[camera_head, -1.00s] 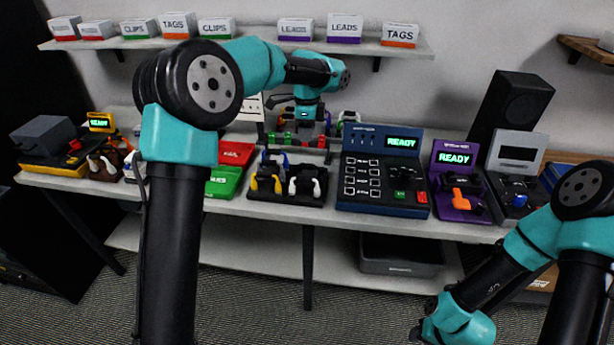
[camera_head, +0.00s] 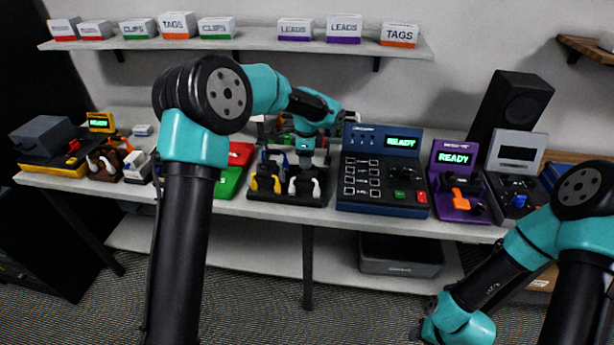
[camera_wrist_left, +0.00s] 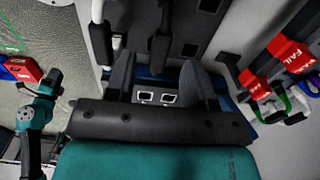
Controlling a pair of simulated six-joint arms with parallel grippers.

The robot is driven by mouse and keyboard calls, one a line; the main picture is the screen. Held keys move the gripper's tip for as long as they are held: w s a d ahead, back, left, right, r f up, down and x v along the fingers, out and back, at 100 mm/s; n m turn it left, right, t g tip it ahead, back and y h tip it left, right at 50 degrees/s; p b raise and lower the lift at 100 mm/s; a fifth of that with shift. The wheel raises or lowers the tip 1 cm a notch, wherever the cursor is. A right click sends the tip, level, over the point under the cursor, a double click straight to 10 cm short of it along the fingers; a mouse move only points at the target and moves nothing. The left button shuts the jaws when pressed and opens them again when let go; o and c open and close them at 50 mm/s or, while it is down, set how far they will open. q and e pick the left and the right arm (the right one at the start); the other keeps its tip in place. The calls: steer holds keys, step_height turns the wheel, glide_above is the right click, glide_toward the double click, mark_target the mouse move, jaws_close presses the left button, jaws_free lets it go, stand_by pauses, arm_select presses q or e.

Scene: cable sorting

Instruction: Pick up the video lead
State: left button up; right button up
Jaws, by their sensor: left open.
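My left gripper (camera_head: 305,172) is over the black tray (camera_head: 262,192) at the middle of the bench. In the left wrist view its two fingers (camera_wrist_left: 158,82) are apart with nothing between them. The tray holds several leads, among them a yellow-ended lead (camera_head: 276,184) and a white-ended lead (camera_head: 316,188). I cannot tell which lead is the video lead. The gripper hides part of the tray's back. Two dark plug-like shapes stand just beyond the fingers in the left wrist view. My right arm is at the lower right; its fingers do not show.
A blue test station (camera_head: 375,205) reading READY stands right of the tray, then a purple station (camera_head: 455,212). Red and green bins (camera_head: 227,182) lie left of it. Red FAIL tags (camera_wrist_left: 290,52) show in the left wrist view. A shelf of boxes (camera_head: 296,30) hangs above.

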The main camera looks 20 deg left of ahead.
mark_target(319, 178)
arm_select(q)
steer(key=shift+f, duration=2.6)
steer(key=shift+c, duration=0.3)
jaws_close()
